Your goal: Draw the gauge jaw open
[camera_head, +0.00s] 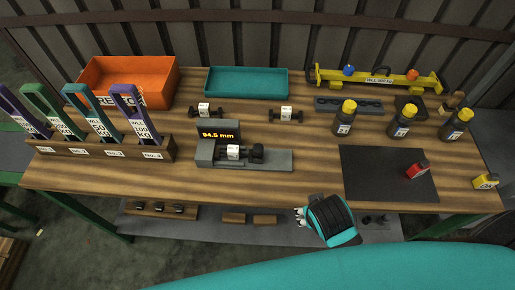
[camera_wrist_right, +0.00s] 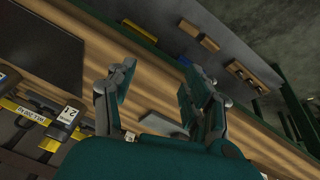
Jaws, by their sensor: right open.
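The gauge (camera_head: 275,160) is a grey bench device on the wooden table. Its display (camera_head: 218,134) reads about 94.5 mm. A white-labelled part (camera_head: 233,152) sits on it, with a dark block (camera_head: 256,153) directly to its right; which piece is the sliding jaw is hard to tell. My right gripper (camera_head: 301,216) is at the table's front edge, to the right of and nearer than the gauge, apart from it. In the right wrist view its two fingers (camera_wrist_right: 158,95) are spread with nothing between them. My left gripper is not in view.
A dark mat (camera_head: 375,185) with a red-and-black item (camera_head: 417,171) lies to the right. Orange (camera_head: 165,75) and teal (camera_head: 247,82) trays stand behind. A rack (camera_head: 80,146) of coloured slings is at left. The table is bare between gauge and mat.

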